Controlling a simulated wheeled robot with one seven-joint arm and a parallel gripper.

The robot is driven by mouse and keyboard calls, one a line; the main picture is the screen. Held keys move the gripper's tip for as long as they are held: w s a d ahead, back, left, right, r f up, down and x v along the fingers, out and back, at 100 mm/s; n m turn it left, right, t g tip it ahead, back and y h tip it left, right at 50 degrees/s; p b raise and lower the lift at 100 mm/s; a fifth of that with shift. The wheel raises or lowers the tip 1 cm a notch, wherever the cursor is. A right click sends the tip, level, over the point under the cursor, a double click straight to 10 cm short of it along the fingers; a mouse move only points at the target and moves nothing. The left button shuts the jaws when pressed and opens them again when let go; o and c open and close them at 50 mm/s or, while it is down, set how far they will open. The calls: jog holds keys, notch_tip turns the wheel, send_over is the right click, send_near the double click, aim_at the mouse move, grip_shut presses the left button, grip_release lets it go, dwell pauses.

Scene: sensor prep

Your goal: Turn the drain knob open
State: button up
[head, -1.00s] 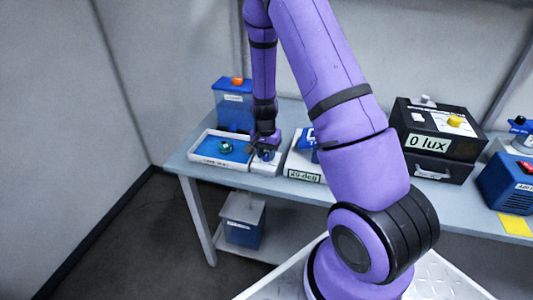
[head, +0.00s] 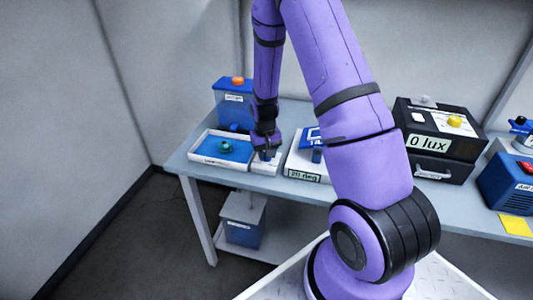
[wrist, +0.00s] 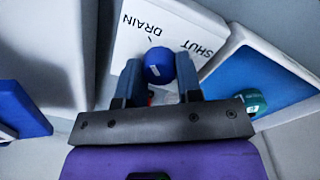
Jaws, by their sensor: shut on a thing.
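The drain knob (wrist: 158,62) is round and blue with a small white mark on the side facing the camera. It stands on a white plate (wrist: 128,45) lettered DRAIN and SHUT, which also shows in the head view (head: 263,168). My gripper (wrist: 160,78) has one finger on each side of the knob and is shut on it. In the head view my gripper (head: 267,155) points down over the plate and hides the knob. The knob's exact angle against the lettering is hard to read.
A white-rimmed tray (head: 196,155) with a blue inside and a teal object (head: 226,146) lies just left of the plate. A blue container with an orange top (head: 237,100) stands behind. A box labelled 20 deg (head: 304,176) is close on the right.

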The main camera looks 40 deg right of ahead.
dwell(0.4)
jog(key=o, duration=0.9)
jog(key=shift+o, duration=0.2)
jog(key=shift+r, duration=0.1)
notch_tip(320, 180, up, 11)
jog(key=shift+a, duration=0.2)
